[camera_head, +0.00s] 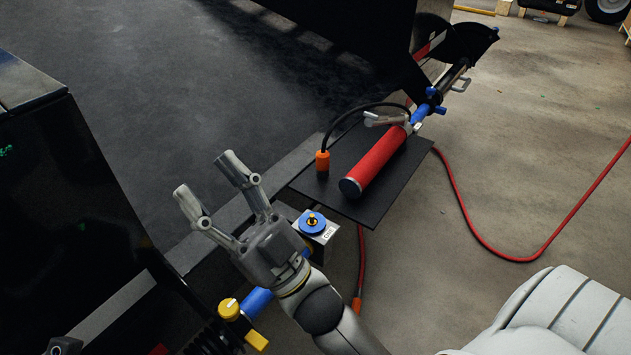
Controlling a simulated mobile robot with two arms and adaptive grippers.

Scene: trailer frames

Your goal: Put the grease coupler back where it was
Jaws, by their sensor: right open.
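The grease coupler, which I take to be the orange fitting (322,161) on the end of a black hose, stands upright at the left side of a black plate (375,207). The hose arches from it to the head of a red grease gun (377,163) lying on the same plate. My right gripper (203,174) is open and empty. Its fingers point up and left over the dark frame, to the left of the coupler and apart from it.
A blue knob (312,222) on a small grey box sits close to the right of my right gripper. A yellow knob (229,309) and blue tube are below it. A red air hose (492,252) crosses the open floor at the right. A dark panel stands at the left.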

